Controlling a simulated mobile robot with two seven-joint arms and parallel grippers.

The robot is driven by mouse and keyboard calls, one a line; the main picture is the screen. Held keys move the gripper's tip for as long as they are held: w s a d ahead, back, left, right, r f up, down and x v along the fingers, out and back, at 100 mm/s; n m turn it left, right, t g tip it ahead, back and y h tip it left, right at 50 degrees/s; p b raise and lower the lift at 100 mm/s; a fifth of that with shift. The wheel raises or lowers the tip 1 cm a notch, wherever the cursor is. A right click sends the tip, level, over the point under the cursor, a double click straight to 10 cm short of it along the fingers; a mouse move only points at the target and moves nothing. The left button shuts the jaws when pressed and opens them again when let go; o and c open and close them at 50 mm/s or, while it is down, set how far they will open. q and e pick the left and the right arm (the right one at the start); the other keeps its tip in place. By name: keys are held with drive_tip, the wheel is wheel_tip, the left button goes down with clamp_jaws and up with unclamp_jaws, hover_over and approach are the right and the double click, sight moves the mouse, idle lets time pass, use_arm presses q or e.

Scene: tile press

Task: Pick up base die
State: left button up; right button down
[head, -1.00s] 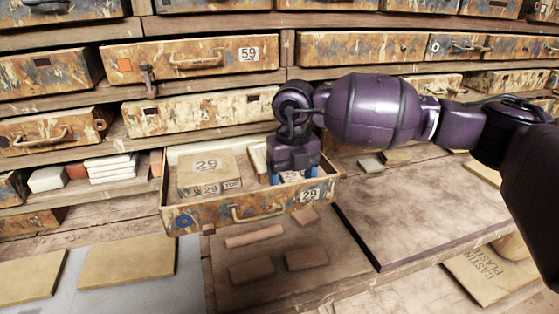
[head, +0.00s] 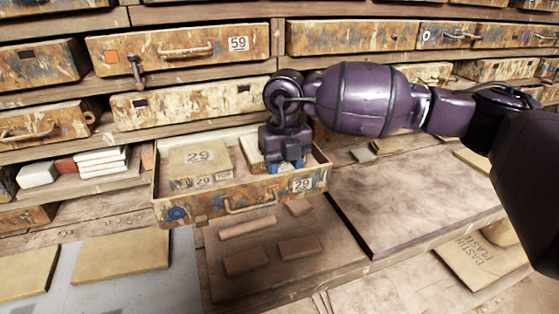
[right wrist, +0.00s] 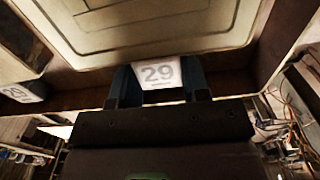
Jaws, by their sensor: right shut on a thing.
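An open drawer (head: 200,207) labelled 29 holds two pale tan dies. The left die (head: 200,155), labelled 29 and TOP, lies in the drawer's left part. The other die, which I take to be the base die (head: 248,151), lies to its right, mostly hidden by my right gripper (head: 285,166). My right gripper points down into the drawer, its blue fingers shut on this die. In the right wrist view, the base die (right wrist: 160,28) shows a raised panel outline, and its 29 label sits between the fingers. My left gripper is not in view.
Closed drawers (head: 180,48) rise behind and above. Several reddish bars (head: 248,228) lie on the wooden bench (head: 325,265) in front of the drawer. Tan slabs (head: 120,257) lie at the left. The wooden board (head: 410,210) at the right is mostly clear.

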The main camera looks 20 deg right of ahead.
drive_tip(key=shift+s+r, duration=0.15)
drive_tip(key=shift+r, duration=0.3)
drive_tip(key=r, duration=0.6)
drive_tip(key=shift+s+r, duration=0.15)
drive_tip(key=shift+s, duration=0.2)
drive_tip(key=s, duration=1.9)
drive_tip(key=shift+d+p, duration=0.3)
drive_tip(key=shift+d, duration=0.05)
